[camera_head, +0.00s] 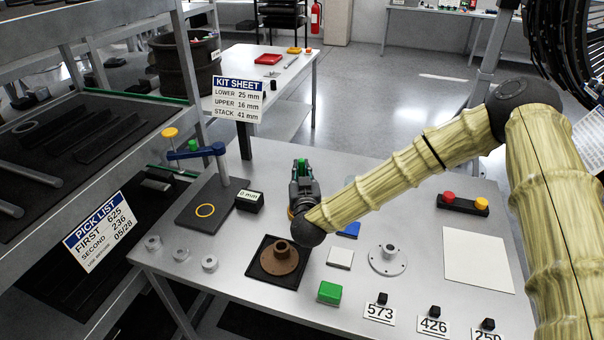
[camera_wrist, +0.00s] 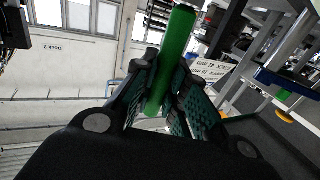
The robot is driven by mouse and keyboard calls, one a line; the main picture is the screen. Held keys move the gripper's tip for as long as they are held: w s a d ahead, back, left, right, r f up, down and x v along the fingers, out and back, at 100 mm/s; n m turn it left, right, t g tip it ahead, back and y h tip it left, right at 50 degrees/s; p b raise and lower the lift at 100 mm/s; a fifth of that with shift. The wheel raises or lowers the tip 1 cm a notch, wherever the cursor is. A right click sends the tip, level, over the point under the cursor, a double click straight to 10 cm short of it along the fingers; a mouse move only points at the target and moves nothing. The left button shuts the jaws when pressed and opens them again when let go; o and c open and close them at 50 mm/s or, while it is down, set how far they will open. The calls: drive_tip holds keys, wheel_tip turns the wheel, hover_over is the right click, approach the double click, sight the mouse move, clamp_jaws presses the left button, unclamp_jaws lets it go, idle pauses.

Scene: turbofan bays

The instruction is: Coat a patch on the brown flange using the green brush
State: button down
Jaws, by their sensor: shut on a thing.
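The brown flange (camera_head: 279,258), with a raised round hub, sits on a black square mat (camera_head: 255,272) at the front of the table. My gripper (camera_head: 302,172) is above the table, behind the flange and apart from it. It is shut on the green brush (camera_head: 302,164), of which only a small green part shows in the head view. In the wrist view the brush (camera_wrist: 173,50) is a green rod between both fingers (camera_wrist: 160,90), slightly tilted. Its bristles are not visible.
A grey flange (camera_head: 388,259), a white block (camera_head: 340,258) and a green block (camera_head: 330,292) lie near the brown flange. Several small metal parts stand at the left edge. A blue-armed stand (camera_head: 205,153) and a dark box (camera_head: 249,201) are behind left. A white sheet (camera_head: 476,260) lies right.

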sight(301, 159)
drive_tip(key=shift+r+p, duration=1)
drive_tip(key=shift+r, duration=1.25)
